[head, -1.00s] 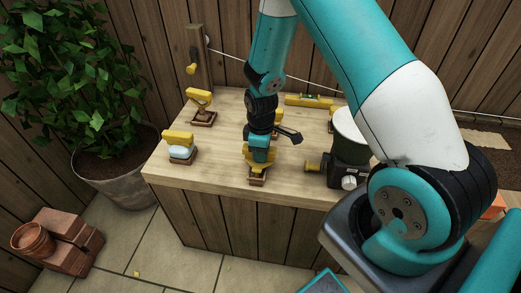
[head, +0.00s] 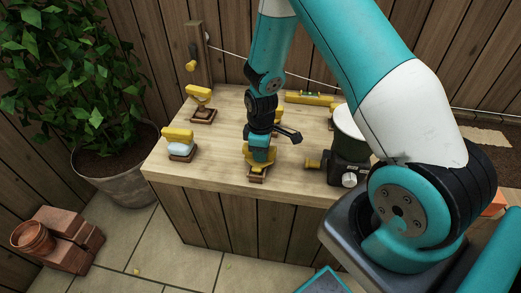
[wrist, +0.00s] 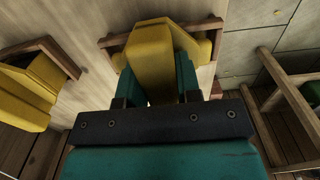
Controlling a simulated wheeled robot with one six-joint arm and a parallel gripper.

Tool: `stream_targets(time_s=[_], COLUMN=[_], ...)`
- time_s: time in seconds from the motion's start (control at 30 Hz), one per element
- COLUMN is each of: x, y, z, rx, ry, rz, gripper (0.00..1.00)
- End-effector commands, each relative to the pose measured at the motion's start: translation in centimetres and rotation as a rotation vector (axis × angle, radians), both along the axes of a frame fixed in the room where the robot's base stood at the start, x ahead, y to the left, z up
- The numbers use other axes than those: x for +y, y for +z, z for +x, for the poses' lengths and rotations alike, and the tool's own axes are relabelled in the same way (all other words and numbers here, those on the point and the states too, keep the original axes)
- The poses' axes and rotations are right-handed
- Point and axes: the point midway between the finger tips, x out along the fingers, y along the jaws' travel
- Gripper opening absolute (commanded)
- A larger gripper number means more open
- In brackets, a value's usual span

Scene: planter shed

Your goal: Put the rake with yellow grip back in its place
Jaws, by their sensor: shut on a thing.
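My gripper (head: 259,158) is low at the front edge of the wooden bench, shut on a yellow grip (wrist: 155,60). In the wrist view its two teal fingers stand on either side of this grip. The grip sits at a brown wooden frame (wrist: 108,42) on the bench top; in the head view this frame (head: 257,179) shows just below my gripper. Whether the grip rests fully in the frame or slightly above it, I cannot tell. The head of the held tool is hidden, so I cannot confirm that it is the rake.
Other yellow-gripped tools stand on the bench: one with a pale part (head: 180,148) at left, one on a brown base (head: 200,100) behind. A black device with a white bowl (head: 349,135) stands close at right. A yellow level (head: 309,100) lies at the back.

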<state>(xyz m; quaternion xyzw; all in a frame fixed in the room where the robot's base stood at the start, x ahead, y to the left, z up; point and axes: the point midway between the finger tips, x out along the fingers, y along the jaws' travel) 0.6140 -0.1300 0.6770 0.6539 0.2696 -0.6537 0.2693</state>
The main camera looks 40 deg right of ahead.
Motion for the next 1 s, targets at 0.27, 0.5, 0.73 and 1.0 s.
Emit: stream_targets(time_s=[0.27, 0.5, 0.73, 1.0], x=[0.0, 0.0, 0.0, 0.0], y=[-0.6, -0.6, -0.5, 3.7], z=[0.0, 0.0, 0.0, 0.1], rx=[0.000, 0.000, 0.000, -0.005], ry=[0.000, 0.000, 0.000, 0.000], rz=[0.000, 0.000, 0.000, -0.001], gripper=[0.00, 0.61, 0.61, 0.61])
